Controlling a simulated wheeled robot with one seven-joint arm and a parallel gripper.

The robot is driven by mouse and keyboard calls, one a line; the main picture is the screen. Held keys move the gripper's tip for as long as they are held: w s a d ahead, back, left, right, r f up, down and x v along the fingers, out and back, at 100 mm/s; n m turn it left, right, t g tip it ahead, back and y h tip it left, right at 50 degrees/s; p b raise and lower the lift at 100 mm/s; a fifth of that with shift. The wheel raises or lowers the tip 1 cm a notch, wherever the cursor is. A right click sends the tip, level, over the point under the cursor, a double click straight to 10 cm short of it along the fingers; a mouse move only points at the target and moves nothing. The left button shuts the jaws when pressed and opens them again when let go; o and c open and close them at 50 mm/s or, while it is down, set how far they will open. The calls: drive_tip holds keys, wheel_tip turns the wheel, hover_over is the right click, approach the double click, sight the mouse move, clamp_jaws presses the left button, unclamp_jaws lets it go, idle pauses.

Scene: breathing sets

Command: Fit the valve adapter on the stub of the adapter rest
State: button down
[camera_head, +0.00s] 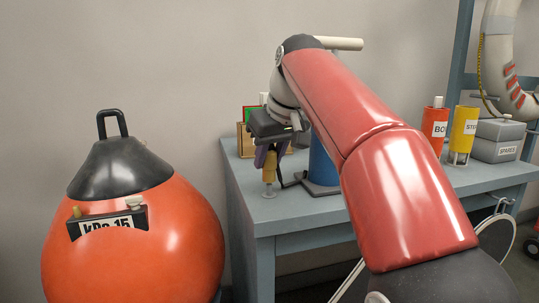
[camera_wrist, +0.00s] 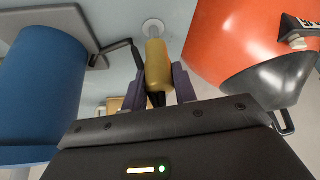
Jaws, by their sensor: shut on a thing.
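The brass-yellow valve adapter (camera_head: 269,168) is between the purple-grey fingers of my gripper (camera_head: 265,158), upright over the table. It also shows in the wrist view (camera_wrist: 157,70), with the fingers closed on both its sides. The adapter rest (camera_head: 268,194) is a small pale disc on the table with a short stub, right below the adapter. In the wrist view the disc (camera_wrist: 153,25) shows just beyond the adapter's far end. The adapter's lower end is in line with the stub and meets it in the picture; I cannot tell how far it sits over it.
A blue cylinder (camera_head: 322,165) on a dark base stands close right of my gripper, with a black bent lever beside the adapter. A large orange tank (camera_head: 150,245) stands left of the table (camera_head: 300,215).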

drive_tip(key=shift+f, duration=0.25)
drive_tip(key=shift+f+b, duration=1.1)
drive_tip(key=shift+f, duration=0.25)
drive_tip(key=c, duration=1)
unclamp_jaws()
drive_tip(key=shift+c, duration=0.2)
drive_tip(key=p+v, duration=0.2)
drive_tip(key=v, duration=0.5)
drive_tip(key=shift+d+r, duration=0.1)
drive_tip(key=shift+r, duration=0.1)
drive_tip(key=shift+s+r, duration=0.15)
